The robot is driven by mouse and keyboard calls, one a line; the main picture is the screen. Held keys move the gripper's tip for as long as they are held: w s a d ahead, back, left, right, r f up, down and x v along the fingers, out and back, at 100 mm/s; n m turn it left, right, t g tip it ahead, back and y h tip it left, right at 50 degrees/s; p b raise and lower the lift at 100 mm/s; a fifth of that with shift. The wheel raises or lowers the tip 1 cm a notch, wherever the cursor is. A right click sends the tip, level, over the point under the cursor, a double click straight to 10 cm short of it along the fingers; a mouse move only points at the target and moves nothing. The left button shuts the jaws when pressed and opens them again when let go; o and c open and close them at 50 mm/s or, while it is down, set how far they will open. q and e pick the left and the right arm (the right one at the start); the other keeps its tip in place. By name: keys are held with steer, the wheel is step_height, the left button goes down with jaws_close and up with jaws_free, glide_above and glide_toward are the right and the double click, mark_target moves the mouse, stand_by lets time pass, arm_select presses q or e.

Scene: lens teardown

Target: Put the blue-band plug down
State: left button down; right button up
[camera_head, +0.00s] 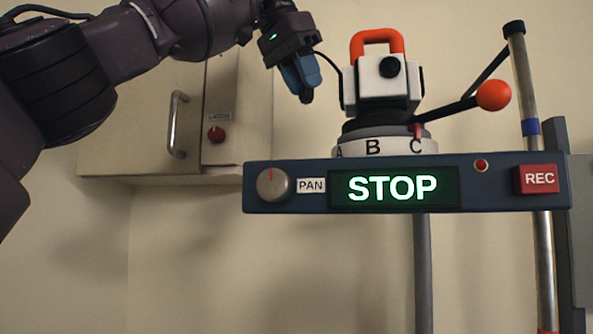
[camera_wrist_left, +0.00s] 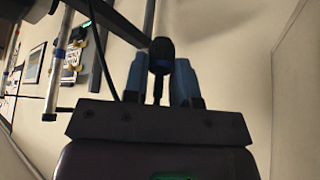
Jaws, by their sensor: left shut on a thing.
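My left gripper (camera_head: 302,80) is high in the head view, left of the white camera unit, with its blue fingers pointing down. It is shut on a dark plug (camera_head: 306,98), whose end shows just below the fingers. In the left wrist view the dark plug (camera_wrist_left: 161,55) sits between the two blue fingers of my left gripper (camera_wrist_left: 160,80). I cannot make out a blue band on the plug. A thin black cable (camera_head: 331,64) arcs between the gripper area and the camera unit. My right gripper is not in view.
The white camera unit (camera_head: 388,85) with an orange handle stands on a lettered base (camera_head: 373,147) behind a STOP panel (camera_head: 480,202). An orange-knobbed lever (camera_head: 493,95) juts right. A metal pole (camera_head: 529,90) stands at right. A wall cabinet (camera_head: 140,150) is below my left arm.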

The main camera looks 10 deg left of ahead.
arm_select(q)
steer(key=s+r+m, duration=0.1)
steer(key=s+r, duration=0.6)
steer(key=r, duration=0.1)
steer(key=f, duration=2)
steer(key=shift+s, duration=0.2)
steer(key=shift+f, duration=0.35)
